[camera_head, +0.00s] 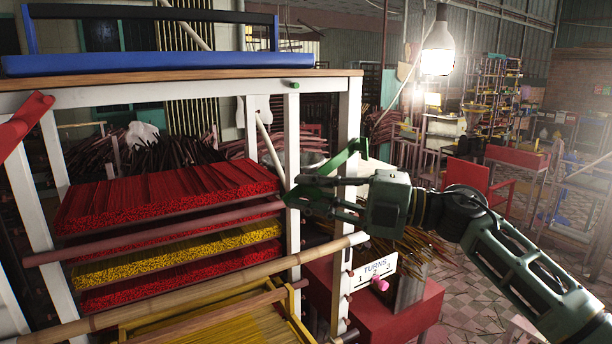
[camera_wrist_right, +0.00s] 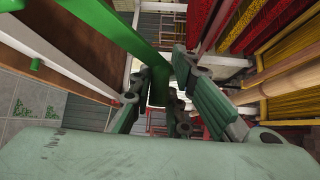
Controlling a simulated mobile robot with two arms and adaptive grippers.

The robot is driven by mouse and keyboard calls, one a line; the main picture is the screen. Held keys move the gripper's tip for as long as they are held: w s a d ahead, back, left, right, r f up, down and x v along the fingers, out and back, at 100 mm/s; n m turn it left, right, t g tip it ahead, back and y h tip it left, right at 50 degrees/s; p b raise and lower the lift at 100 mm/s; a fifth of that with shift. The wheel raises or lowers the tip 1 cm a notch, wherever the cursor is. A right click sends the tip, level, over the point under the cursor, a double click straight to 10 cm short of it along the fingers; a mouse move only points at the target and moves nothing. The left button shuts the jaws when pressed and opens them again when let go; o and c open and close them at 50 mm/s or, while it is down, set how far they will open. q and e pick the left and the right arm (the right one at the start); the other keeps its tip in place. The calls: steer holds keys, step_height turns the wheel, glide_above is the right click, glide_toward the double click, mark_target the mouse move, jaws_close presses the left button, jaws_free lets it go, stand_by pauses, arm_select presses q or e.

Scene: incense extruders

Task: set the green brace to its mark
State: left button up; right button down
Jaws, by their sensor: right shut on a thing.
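The green brace (camera_head: 345,156) is a bright green angled bar beside the white front post of the rack. My right gripper (camera_head: 306,193) is shut on it, and its fingers partly cover the brace. In the right wrist view, the brace (camera_wrist_right: 100,22) runs from the upper left down between the fingers of the gripper (camera_wrist_right: 165,92). A small green peg (camera_head: 295,85) sits high on the white post (camera_head: 292,140). I cannot tell which spot is the brace's mark. My left gripper is out of view.
The rack holds trays of red (camera_head: 170,197) and yellow sticks (camera_head: 180,254). A bamboo pole (camera_head: 200,293) crosses its front. A blue tray (camera_head: 150,62) sits on the wooden top. A TURNS sign (camera_head: 372,272) and a red box (camera_head: 405,318) stand below my right gripper.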

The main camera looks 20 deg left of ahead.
steer(key=shift+w+d+f+n+h, duration=0.3)
steer(key=shift+w+f+n+h, duration=0.1)
steer(key=shift+f+n+h, duration=0.2)
steer(key=shift+w+d+f+n+h, duration=0.3)
steer(key=shift+w+f+n+h, duration=0.15)
steer(key=shift+f, duration=0.25)
steer(key=shift+s, duration=0.1)
steer(key=c, duration=1.7)
jaws_free()
steer(key=d, duration=0.4)
steer(key=w+d+r, duration=0.1)
steer(key=d, duration=0.7)
steer(key=shift+w+r, duration=0.15)
steer(key=shift+w, duration=0.05)
